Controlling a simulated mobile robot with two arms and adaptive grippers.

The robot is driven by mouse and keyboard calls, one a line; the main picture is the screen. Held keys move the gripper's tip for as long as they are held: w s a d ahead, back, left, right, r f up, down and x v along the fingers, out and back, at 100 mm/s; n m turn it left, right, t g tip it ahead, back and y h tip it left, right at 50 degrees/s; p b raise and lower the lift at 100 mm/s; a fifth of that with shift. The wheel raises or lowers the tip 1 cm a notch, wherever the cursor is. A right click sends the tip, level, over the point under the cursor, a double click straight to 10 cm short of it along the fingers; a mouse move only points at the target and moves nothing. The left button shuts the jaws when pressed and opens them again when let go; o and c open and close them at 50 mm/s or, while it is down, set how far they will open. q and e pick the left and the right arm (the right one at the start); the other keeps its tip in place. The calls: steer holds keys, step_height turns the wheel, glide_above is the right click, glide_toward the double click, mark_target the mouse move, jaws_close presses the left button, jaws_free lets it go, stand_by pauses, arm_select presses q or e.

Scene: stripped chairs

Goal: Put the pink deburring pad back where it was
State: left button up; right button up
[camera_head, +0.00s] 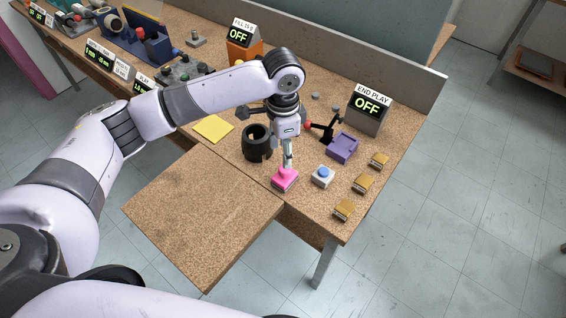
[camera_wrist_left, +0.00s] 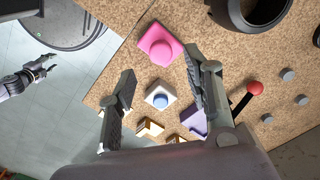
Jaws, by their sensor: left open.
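The pink deburring pad (camera_head: 285,181) has a raised knob and sits on the cork-like worktop near its front edge, left of a white block with a blue knob (camera_head: 323,176). My left gripper (camera_head: 288,158) points down just above the pink pad; in the head view its tips overlap the knob, so contact is unclear. The left wrist view shows its fingers (camera_wrist_left: 170,72) apart and empty, with the pink pad (camera_wrist_left: 160,44) beyond the tips and the white-and-blue block (camera_wrist_left: 160,96) between the fingers in the picture. My right gripper (camera_wrist_left: 42,64) appears small at the left there.
A dark hollow cylinder (camera_head: 257,143) stands close left of the gripper. A purple fixture (camera_head: 342,148), several brass-coloured blocks (camera_head: 363,183) and the END PLAY display (camera_head: 369,108) stand to the right. A yellow sheet (camera_head: 213,128) lies left. The lower front board (camera_head: 200,215) is clear.

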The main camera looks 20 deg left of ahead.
arm_select(q)
step_height(320, 180, up, 4)
stand_by(1.5)
